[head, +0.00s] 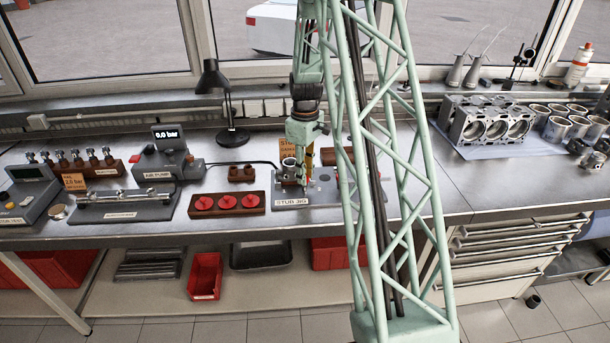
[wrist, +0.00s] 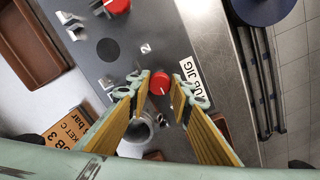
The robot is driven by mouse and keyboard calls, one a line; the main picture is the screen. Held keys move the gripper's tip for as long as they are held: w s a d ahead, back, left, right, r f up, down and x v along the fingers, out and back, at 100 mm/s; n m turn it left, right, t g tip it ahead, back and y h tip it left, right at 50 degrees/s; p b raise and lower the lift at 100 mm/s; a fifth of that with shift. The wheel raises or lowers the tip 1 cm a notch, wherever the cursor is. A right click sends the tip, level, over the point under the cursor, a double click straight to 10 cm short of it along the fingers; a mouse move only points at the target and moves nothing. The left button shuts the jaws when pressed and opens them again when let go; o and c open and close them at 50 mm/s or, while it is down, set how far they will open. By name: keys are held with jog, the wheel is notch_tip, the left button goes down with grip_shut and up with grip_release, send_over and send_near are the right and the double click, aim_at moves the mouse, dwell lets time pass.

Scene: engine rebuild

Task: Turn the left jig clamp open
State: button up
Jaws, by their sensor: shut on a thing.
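The stub jig is a grey metal plate (head: 345,199) on the bench; its plate (wrist: 160,30) fills the middle of the wrist view. The left jig clamp is a round red knob with a white mark (wrist: 159,82). My gripper (head: 303,184) reaches down over the left part of the jig. In the wrist view my gripper's fingertips (wrist: 160,86) are on both sides of the left clamp, shut on it. The other red clamp knob (wrist: 117,5) is free at the picture's top edge. In the head view my gripper largely hides the left clamp.
A metal cylinder (wrist: 138,133) stands on the jig close beside my fingers. An orange card (wrist: 66,130) stands behind the jig. A wooden block with red caps (head: 227,203) lies left of the jig. The bench right of my column is clear up to the engine block (head: 485,124).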

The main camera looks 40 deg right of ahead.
jog(key=shift+m, duration=0.5)
jog(key=m+b, duration=0.1)
jog(key=m, duration=0.3)
jog(key=m+b, duration=0.1)
jog(key=m, duration=0.4)
jog(key=shift+a+m, duration=0.1)
jog(key=shift+m, duration=0.2)
jog(key=m, duration=0.3)
jog(key=shift+m+b, duration=0.3)
jog(key=shift+b, duration=0.1)
jog(key=shift+w+m, duration=0.1)
jog(key=shift+m, duration=1.7)
jog(key=o, duration=0.9)
